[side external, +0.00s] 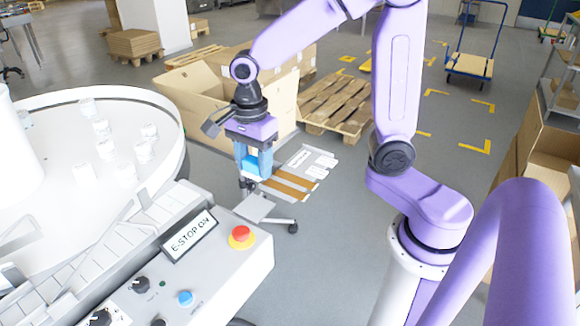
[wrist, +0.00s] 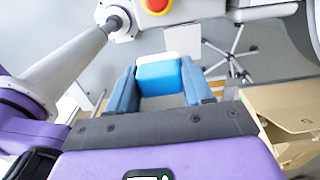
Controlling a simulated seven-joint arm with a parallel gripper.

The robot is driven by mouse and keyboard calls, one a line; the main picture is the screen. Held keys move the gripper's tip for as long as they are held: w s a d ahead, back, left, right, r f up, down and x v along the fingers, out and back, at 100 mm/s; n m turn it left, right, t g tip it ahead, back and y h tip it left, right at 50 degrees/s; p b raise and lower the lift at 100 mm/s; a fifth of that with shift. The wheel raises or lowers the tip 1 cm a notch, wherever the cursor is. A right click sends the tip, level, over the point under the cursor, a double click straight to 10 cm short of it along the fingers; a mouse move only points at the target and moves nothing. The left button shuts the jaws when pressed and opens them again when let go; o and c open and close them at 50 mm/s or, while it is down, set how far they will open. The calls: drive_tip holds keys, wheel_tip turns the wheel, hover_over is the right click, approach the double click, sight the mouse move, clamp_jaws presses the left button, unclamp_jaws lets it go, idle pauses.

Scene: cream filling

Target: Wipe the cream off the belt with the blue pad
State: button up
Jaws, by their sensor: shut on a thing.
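My gripper (side external: 254,163) points down and is shut on the blue pad (side external: 259,166). In the wrist view the pad (wrist: 160,77) sits between the two blue fingers of my gripper (wrist: 160,88) and has a white layer along its far side. The pad is in the air, above and behind the small grey plate in the side view, beyond the console's right end. The pale segmented belt (side external: 108,240) seems to run along the machine at left, well apart from the pad. I cannot make out cream on it.
White jars (side external: 104,150) stand on the round table (side external: 60,178). A wheeled stand (side external: 254,208) is below my gripper. An open carton (side external: 205,105) is behind.

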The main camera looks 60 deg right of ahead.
drive_tip(key=w+a, duration=0.7)
drive_tip(key=w, duration=0.4)
hover_over(161, 212)
wheel_tip(161, 212, down, 4)
drive_tip(key=shift+s+d+f, duration=0.1)
drive_tip(key=shift+d+f, duration=0.05)
drive_tip(key=shift+f, duration=3.55)
drive_tip(key=shift+d+f, duration=0.2)
drive_tip(key=shift+d, duration=2.8)
drive_tip(key=shift+a, duration=3)
drive_tip(key=shift+a+r, duration=0.1)
drive_tip(key=shift+r, duration=0.05)
wheel_tip(161, 212, up, 8)
